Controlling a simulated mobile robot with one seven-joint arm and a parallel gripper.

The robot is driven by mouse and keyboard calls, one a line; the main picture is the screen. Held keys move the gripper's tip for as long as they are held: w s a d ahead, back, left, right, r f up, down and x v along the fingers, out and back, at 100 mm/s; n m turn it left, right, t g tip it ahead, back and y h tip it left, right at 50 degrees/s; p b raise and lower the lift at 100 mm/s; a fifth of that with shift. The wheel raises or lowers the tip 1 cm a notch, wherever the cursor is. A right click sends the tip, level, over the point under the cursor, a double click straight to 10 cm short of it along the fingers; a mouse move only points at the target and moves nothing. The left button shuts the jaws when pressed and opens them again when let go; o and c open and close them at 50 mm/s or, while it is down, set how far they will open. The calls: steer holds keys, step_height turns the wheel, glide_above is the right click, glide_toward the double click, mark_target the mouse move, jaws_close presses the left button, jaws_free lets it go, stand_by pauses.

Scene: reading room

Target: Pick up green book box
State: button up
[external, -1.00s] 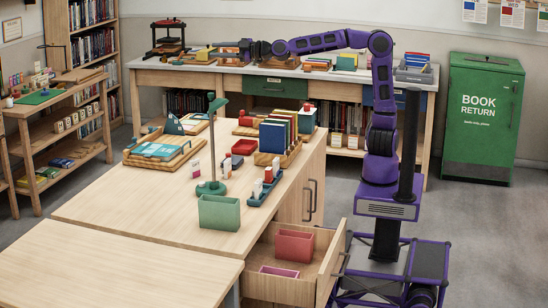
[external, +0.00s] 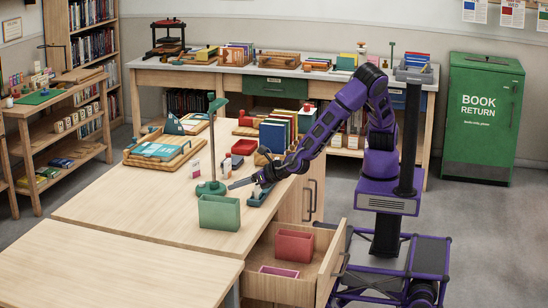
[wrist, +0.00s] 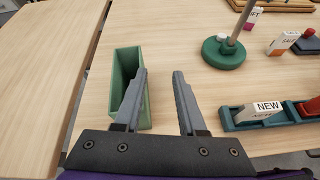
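The green book box (external: 219,213) is an open-topped, upright box on the wooden table, near its front edge. In the wrist view the green book box (wrist: 126,68) stands at the left, partly covered by my left finger. My gripper (external: 232,186) is above the table, just behind and to the right of the box in the external view. In the wrist view my gripper (wrist: 160,72) has its two grey fingers spread apart with bare tabletop between them. It is open and empty. I cannot tell whether the left finger touches the box.
A green lamp base (wrist: 223,52) stands close to the box. A dark teal stamp rack (wrist: 262,114) with a "NEW" block lies to the right. An open drawer (external: 300,262) holding a red box (external: 294,246) juts out below. The table's left front is bare.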

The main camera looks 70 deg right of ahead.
mark_target(221, 198)
steer(key=a+f+n, duration=0.1)
steer(key=a+f+n+t+y, duration=0.1)
steer(key=shift+s+a+f+n, duration=0.2)
steer(key=shift+a+n, duration=0.1)
steer(key=shift+n, duration=0.1)
steer(key=b+x, duration=0.1)
steer(key=x, duration=0.5)
steer(key=shift+w+a, duration=0.1)
steer(key=shift+c, duration=0.3)
jaws_close()
stand_by(0.8)
